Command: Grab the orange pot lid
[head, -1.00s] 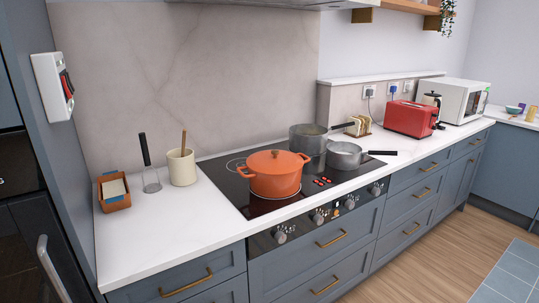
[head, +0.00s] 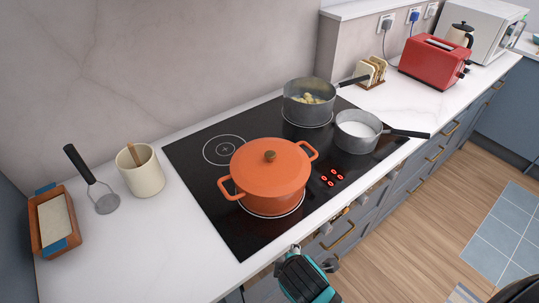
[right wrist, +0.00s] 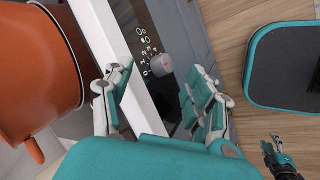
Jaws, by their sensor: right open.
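The orange pot lid (head: 258,168), with a brown knob (head: 270,156), sits on the orange pot (head: 285,199) at the front left of the black hob. Part of the orange pot shows at the left of the right wrist view (right wrist: 35,75). My right gripper (head: 312,257) is at the counter's front edge, in front of the pot and apart from it. In the right wrist view its jaws (right wrist: 158,98) are open and empty, with an oven knob beyond. My left gripper (right wrist: 275,155) shows small at the lower right; its jaws are unclear.
A grey pan with food (head: 310,112) and a smaller saucepan (head: 352,143) stand on the hob (head: 215,188) behind and right of the pot. The counter's front left is clear.

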